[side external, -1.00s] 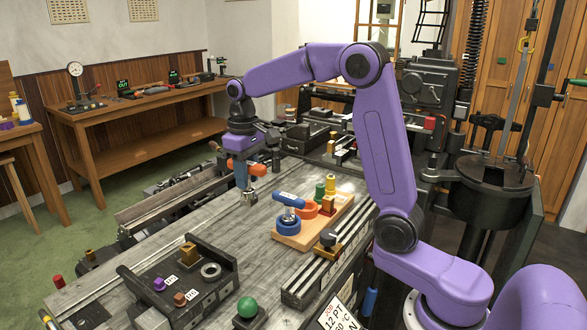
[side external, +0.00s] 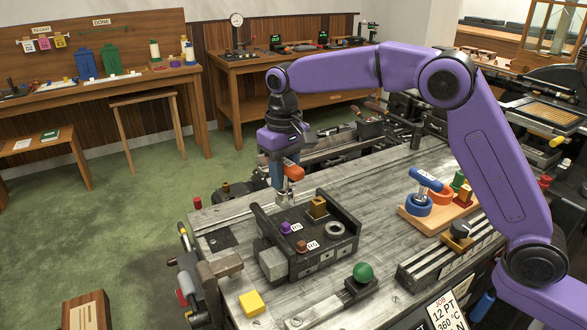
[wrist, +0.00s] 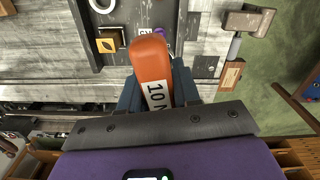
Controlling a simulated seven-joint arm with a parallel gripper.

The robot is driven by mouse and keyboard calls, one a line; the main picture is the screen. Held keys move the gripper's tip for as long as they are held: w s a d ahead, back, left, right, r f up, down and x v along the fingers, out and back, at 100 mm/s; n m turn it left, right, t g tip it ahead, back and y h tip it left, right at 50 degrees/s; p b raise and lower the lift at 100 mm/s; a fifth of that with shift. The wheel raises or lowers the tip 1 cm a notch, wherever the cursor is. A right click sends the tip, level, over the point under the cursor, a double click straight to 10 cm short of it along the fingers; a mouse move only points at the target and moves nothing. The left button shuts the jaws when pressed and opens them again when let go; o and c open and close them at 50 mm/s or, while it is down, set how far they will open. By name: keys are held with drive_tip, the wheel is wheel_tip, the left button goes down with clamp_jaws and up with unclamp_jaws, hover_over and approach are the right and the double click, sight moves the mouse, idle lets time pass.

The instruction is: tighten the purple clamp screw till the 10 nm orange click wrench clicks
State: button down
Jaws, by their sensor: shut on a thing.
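My gripper (side external: 279,172) is shut on the orange 10 Nm click wrench (side external: 293,172), which hangs with its metal end downward. In the wrist view my gripper (wrist: 157,88) has its dark blue fingers on both sides of the orange handle (wrist: 151,62), with "10 N" readable on its label. The purple clamp screw (side external: 286,228) stands on the dark mould block (side external: 330,254), just below and in front of the wrench in the side view. A bit of the purple screw (wrist: 160,32) shows behind the handle in the wrist view. I cannot tell whether the wrench touches anything.
On the block are a brass piece (side external: 318,207), a copper-brown screw (side external: 302,246) and a grey ring (side external: 334,229). A green knob (side external: 363,272) and a yellow block (side external: 251,303) lie in front. A wooden stand (side external: 440,220) with coloured tools is to the right.

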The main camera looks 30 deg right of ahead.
sight(285, 202)
drive_tip(key=shift+f, duration=0.1)
drive_tip(key=shift+f, duration=2.15)
drive_tip(key=shift+f, duration=1.4)
drive_tip(key=n, duration=1)
